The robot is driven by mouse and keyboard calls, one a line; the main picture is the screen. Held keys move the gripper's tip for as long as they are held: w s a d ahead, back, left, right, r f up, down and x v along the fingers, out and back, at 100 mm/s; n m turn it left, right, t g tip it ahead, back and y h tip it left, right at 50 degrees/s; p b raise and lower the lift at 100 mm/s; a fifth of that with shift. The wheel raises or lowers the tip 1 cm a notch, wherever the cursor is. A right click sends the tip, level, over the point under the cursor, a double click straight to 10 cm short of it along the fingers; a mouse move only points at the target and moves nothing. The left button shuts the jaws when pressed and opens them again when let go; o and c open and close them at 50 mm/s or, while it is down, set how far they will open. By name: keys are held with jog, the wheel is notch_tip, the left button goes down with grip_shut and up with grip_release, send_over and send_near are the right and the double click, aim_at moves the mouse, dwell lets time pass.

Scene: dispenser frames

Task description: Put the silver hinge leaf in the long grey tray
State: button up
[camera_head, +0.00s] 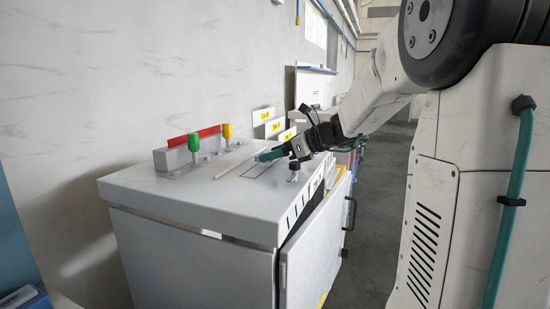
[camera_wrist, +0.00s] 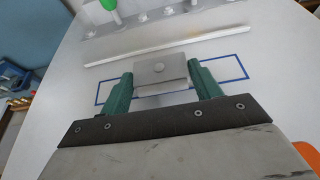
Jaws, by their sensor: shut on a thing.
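In the head view my gripper (camera_head: 270,154) is low over the cabinet top, and the leaf cannot be made out there.
A pale narrow strip (camera_wrist: 165,46) lies beyond the outline on the cabinet top (camera_head: 140,187). A cabinet door (camera_head: 318,245) hangs ajar at the front.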

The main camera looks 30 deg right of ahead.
jog(key=shift+f, duration=0.6)
jog(key=shift+f, duration=0.1)
jog(key=o, duration=1)
jog(key=shift+o, duration=0.2)
